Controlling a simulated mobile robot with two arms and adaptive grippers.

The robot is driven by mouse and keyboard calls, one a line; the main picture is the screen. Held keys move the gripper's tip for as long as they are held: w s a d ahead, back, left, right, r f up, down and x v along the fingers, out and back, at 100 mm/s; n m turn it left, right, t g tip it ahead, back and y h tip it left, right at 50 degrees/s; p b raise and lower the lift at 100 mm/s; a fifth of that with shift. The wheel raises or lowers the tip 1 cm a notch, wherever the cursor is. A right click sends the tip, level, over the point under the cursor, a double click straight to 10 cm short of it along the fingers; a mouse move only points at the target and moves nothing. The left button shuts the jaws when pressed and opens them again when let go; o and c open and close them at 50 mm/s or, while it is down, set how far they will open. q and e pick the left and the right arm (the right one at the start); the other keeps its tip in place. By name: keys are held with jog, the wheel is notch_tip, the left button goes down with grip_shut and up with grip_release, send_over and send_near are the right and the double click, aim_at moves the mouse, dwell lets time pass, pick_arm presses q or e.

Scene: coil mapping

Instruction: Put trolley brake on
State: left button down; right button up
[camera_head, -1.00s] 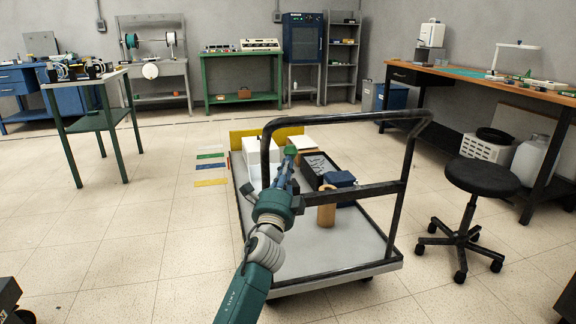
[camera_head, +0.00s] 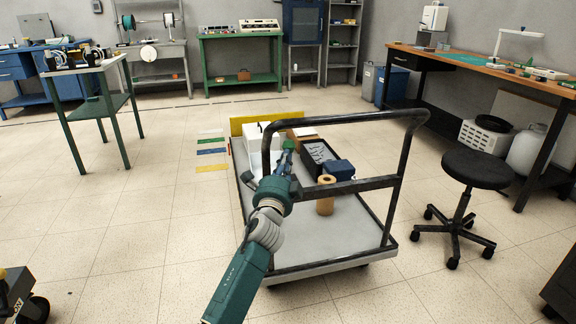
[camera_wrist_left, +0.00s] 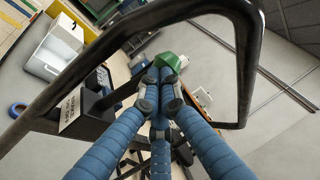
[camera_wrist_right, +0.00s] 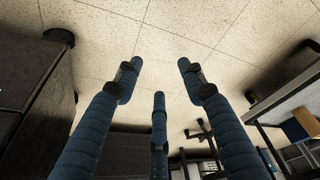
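The trolley (camera_head: 340,246) stands ahead, with a black tubular push handle (camera_head: 345,117). In the left wrist view, a dark box with a white label (camera_wrist_left: 69,112) sits by the handle's crossbar. A dark bar runs from it towards my fingers. My left gripper (camera_head: 286,152) reaches through the handle frame. It also shows in the left wrist view (camera_wrist_left: 158,76), with its blue fingers drawn together; whether they grip the green piece is unclear. My right gripper (camera_wrist_right: 158,68) is open and empty above the floor.
The floor to the left is largely clear.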

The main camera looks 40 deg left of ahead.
aim_at(283, 147)
pick_arm(q)
jog(key=w+a+p, duration=0.1)
jog(key=p, duration=0.1)
jog(key=w+a+r+g+p, duration=0.1)
jog(key=p, duration=0.2)
jog(key=shift+w+a+r+n, duration=0.15)
jog(key=shift+a+n, duration=0.15)
jog(key=shift+a, duration=0.05)
jog(key=w+a, duration=0.2)
jog(key=a, duration=0.1)
jog(key=shift+w+r, duration=0.15)
jog(key=shift+r, duration=0.15)
pick_arm(e)
notch_tip(283, 147, down, 18)
jog(key=s+g, duration=0.1)
jog(key=shift+a+r, duration=0.2)
jog(key=shift+a, duration=0.2)
